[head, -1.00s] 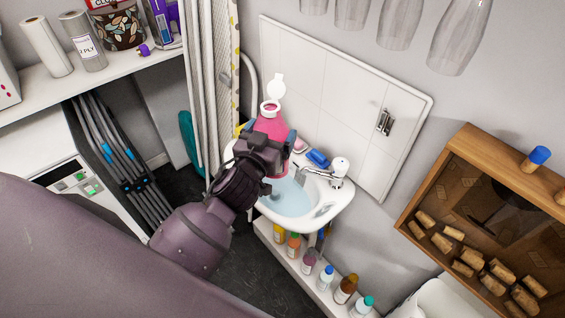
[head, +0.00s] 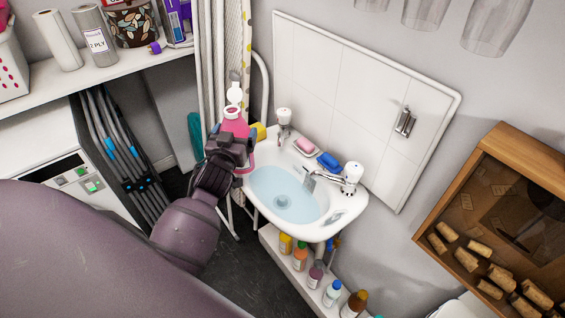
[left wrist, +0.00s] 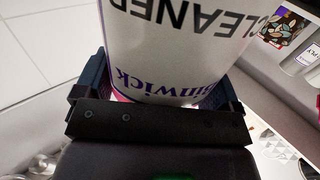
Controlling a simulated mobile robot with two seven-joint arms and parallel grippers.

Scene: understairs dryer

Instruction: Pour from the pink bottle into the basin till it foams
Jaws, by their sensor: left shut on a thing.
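My left gripper (head: 232,145) is shut on the pink bottle (head: 236,125), at the left end of the basin. The bottle is upright or nearly so, with its white cap flipped open on top. In the left wrist view, the bottle's white label (left wrist: 180,45) with "CLEANER" fills the space between the fingers (left wrist: 155,95). The white basin (head: 345,212) is on the wall to the right of the bottle and holds clear bluish water (head: 290,200). No foam shows on the water. My right gripper is out of view.
Two taps, the right one (head: 352,176), a pink soap (head: 305,145) and a blue brush (head: 328,161) are on the basin's back rim. Several small bottles (head: 300,258) stand on a low ledge below. A wooden cork box (head: 500,215) hangs at right.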

